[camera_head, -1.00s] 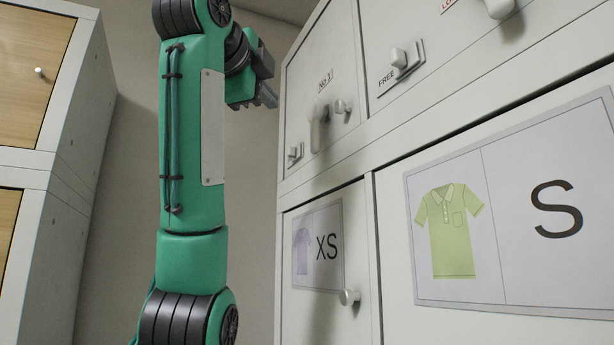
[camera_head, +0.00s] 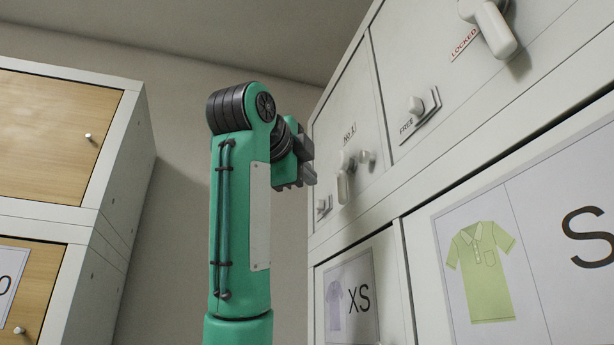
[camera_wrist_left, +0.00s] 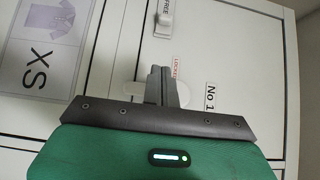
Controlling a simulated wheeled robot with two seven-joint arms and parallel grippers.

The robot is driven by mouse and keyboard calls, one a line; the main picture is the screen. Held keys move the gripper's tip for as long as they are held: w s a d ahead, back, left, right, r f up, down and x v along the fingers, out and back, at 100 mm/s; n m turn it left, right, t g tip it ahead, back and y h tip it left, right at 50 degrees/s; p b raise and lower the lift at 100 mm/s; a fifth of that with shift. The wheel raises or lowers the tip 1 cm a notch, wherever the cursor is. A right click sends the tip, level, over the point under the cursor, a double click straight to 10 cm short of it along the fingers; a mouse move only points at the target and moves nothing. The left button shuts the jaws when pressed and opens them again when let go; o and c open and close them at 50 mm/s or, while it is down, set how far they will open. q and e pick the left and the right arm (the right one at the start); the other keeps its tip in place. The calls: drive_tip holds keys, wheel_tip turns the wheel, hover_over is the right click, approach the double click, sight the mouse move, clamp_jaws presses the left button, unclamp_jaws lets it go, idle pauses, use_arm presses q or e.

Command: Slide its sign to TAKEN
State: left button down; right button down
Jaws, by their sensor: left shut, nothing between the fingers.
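Locker No 1 (camera_head: 352,113) is the far upper door, shut. Its sliding sign (camera_head: 323,206) sits low on the door's left side, too small to read in the head view. In the left wrist view this sign (camera_wrist_left: 163,20) reads FREE. A white handle (camera_head: 343,187) hangs on the same door; it shows in the left wrist view (camera_wrist_left: 128,90) partly behind my fingers. My left gripper (camera_head: 312,178) is shut and empty in front of the door, just left of the handle in the head view. Contact with the handle cannot be told. My right gripper is not seen.
Below are doors with an XS sign (camera_head: 350,298) and an S sign (camera_head: 530,245). A wooden-door cabinet (camera_head: 60,130) stands left.

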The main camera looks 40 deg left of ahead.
use_arm(q)
drive_tip(key=p, duration=0.3)
approach(326, 205)
drive_tip(key=w, duration=0.1)
drive_tip(key=w+d, duration=0.1)
drive_tip(key=w, duration=0.1)
drive_tip(key=shift+w+d+r, duration=0.2)
drive_tip(key=shift+w, duration=0.1)
drive_tip(key=w+a, duration=0.1)
drive_tip(key=a+p, duration=0.1)
drive_tip(key=shift+w+a, duration=0.35)
drive_tip(key=shift+a, duration=0.05)
drive_tip(key=shift+w+a+f, duration=0.15)
drive_tip(key=shift+a+f, duration=0.05)
drive_tip(key=shift+a, duration=0.25)
drive_tip(key=shift+d, duration=0.1)
